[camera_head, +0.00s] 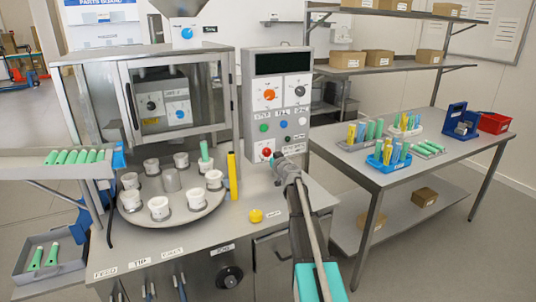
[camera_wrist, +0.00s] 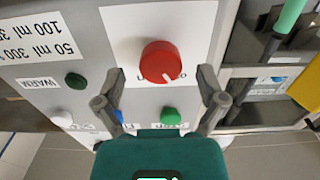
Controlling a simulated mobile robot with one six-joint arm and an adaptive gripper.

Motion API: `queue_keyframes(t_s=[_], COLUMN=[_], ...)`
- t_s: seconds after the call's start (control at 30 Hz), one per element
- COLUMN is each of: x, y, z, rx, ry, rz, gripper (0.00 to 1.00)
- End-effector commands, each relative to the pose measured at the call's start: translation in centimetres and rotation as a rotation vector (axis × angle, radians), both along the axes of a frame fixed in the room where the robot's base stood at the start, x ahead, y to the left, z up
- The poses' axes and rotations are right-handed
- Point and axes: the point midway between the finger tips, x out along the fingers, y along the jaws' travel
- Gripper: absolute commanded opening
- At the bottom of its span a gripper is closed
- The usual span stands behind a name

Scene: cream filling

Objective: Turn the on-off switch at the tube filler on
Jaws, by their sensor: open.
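The tube filler's control panel (camera_head: 277,65) stands at the middle of the head view. A round red knob (camera_head: 266,152) sits at its lower left; I take it to be the on-off switch. In the wrist view the red knob (camera_wrist: 160,62) is near the middle, on a white card whose label it partly hides. A pale pointer mark shows at its lower right edge. My gripper (camera_wrist: 160,72) is open, one finger on each side of the knob, with visible gaps. In the head view my gripper (camera_head: 284,163) is just right of the knob; contact cannot be told.
Nearby controls include a green button (camera_wrist: 168,114), a white button (camera_wrist: 62,118) and a dark knob (camera_wrist: 75,81). A round turntable (camera_head: 180,222) with cups and a yellow post (camera_head: 232,175) stand left. A yellow-topped button (camera_head: 256,215) is on the worktop. A side table (camera_head: 400,180) stands right.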

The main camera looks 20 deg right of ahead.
Motion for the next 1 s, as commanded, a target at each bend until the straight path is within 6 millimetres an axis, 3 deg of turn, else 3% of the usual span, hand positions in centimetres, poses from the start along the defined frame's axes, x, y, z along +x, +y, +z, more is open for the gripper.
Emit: queue_keyframes(t_s=[0.2, 0.57, 1.0], x=[1.6, 1.8, 1.8], y=[0.1, 0.2, 0.2], z=[0.0, 0.0, 0.0], rx=[0.0, 0.0, 0.0], ry=[0.0, 0.0, 0.0], rz=[0.0, 0.0, 0.001], gripper=[0.9, 0.9, 0.1])
